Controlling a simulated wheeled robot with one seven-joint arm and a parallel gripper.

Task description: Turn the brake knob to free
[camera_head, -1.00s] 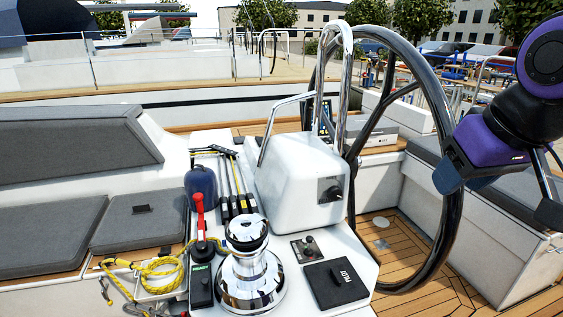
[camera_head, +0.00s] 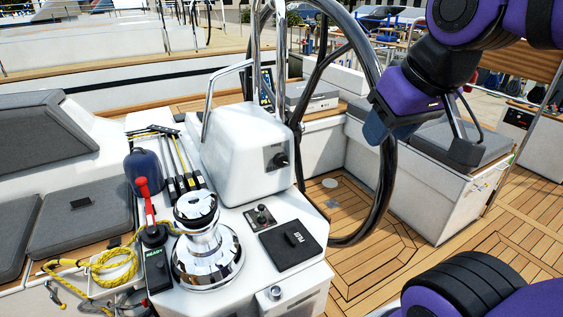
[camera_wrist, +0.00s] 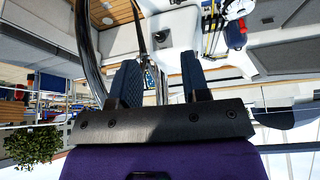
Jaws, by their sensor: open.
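The brake knob (camera_head: 281,159) is a small black knob on a dark plate, on the right face of the white steering pedestal (camera_head: 235,140). Its marking is too small to read. My gripper (camera_head: 376,131) is up and to the right of the knob, in front of the wheel rim in the picture, apart from the knob. In the wrist view my gripper (camera_wrist: 160,77) shows two blue fingers spread apart with nothing between them. A dark knob (camera_wrist: 160,37) on the white pedestal shows there beyond the fingers.
The large black steering wheel (camera_head: 384,190) stands right of the pedestal, close to my gripper. A chrome winch (camera_head: 207,250), a red-handled lever (camera_head: 144,195) and a black PILOT cover (camera_head: 290,245) sit on the console. Teak floor (camera_head: 400,262) is open to the right.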

